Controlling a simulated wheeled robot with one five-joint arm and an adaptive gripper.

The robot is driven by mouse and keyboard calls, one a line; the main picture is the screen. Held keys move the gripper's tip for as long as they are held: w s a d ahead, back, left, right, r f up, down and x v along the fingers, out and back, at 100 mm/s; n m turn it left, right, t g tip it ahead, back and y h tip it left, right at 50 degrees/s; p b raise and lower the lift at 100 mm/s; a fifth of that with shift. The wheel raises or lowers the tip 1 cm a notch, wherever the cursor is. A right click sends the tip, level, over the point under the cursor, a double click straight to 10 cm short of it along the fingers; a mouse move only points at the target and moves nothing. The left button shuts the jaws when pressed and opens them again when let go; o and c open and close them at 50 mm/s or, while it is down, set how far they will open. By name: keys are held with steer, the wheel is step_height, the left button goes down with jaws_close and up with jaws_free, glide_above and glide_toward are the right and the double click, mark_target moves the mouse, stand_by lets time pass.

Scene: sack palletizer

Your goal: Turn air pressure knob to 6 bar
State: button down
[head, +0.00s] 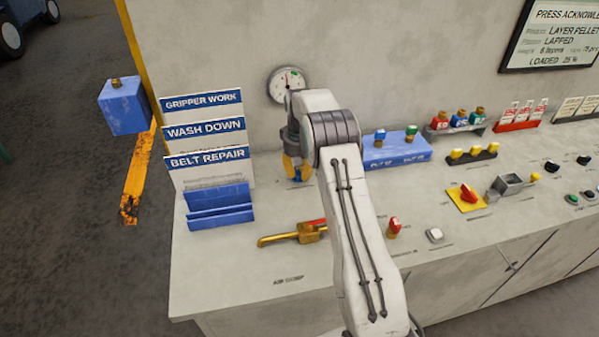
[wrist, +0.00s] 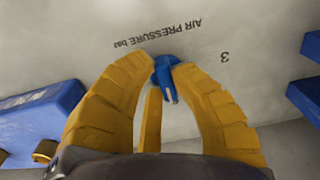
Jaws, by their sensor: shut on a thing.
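The blue air pressure knob (wrist: 166,77) sits at the wall side of the counter, with "AIR PRESSURE bar" and a "3" printed by it in the wrist view. My gripper (wrist: 165,66) has its yellow fingers closed around the knob; the knob's light pointer mark shows between them. In the head view, my gripper (head: 298,168) reaches down to the counter below the gauge, and a bit of the blue knob (head: 297,177) shows at its tips. The round white gauge (head: 287,84) hangs on the wall above; its reading is too small to tell. Other scale numbers are hidden.
A blue block with two knobs (head: 396,151) stands right of my arm. A yellow lever valve (head: 300,234) lies in front, with a red button (head: 394,227) to its right. Blue-and-white signs (head: 205,130) and a blue holder (head: 220,207) stand at the left.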

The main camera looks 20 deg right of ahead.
mark_target(299, 172)
steer(key=c, duration=1.1)
jaws_free()
steer(key=shift+o, duration=0.2)
steer(key=shift+r, duration=0.1)
step_height(299, 172, up, 12)
